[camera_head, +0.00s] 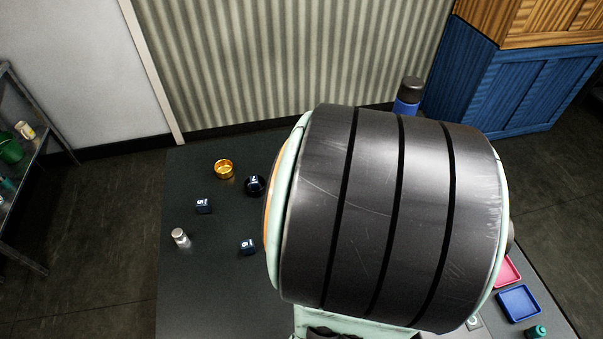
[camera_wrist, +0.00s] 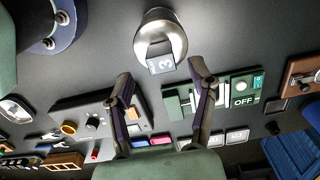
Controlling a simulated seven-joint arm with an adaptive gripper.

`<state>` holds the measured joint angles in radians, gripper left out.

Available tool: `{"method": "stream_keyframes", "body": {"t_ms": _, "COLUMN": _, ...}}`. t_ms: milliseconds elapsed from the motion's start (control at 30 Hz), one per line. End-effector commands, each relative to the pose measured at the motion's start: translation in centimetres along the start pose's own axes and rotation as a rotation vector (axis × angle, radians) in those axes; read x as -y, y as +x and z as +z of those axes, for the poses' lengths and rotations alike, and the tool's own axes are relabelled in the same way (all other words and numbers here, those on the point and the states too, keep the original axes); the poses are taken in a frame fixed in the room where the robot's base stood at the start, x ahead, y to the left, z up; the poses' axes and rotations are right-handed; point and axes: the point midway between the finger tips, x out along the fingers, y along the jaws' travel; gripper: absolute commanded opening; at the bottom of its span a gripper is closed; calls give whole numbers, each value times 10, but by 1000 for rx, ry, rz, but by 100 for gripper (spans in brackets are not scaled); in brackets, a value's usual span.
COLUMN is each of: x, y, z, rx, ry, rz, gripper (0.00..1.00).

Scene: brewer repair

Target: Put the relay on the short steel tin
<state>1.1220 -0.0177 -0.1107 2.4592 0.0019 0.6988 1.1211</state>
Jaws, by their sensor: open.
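In the wrist view a small dark block with a white "3" (camera_wrist: 161,63), which looks like the relay, shows at the near edge of a round steel tin (camera_wrist: 160,33). They overlap in the picture, and I cannot tell if the block rests on the tin or stands in front of it. My gripper (camera_wrist: 160,70) is open, its two fingers apart on either side below the block, with nothing seen between them. In the head view my arm hides this tin, this block and my gripper.
Wrist view: a green panel marked OFF (camera_wrist: 242,95) and a knobbed grey panel (camera_wrist: 92,122).

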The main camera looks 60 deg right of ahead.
Motion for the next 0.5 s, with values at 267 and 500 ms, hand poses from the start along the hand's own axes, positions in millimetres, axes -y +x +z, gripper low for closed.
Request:
{"method": "stream_keyframes", "body": {"t_ms": 267, "x": 1, "y": -61, "z": 0, "rx": -2, "ry": -1, "rz": -4, "gripper": 58}}
{"method": "stream_keyframes", "body": {"t_ms": 500, "x": 0, "y": -80, "z": 0, "rx": 0, "ry": 0, "rz": -1, "gripper": 58}}
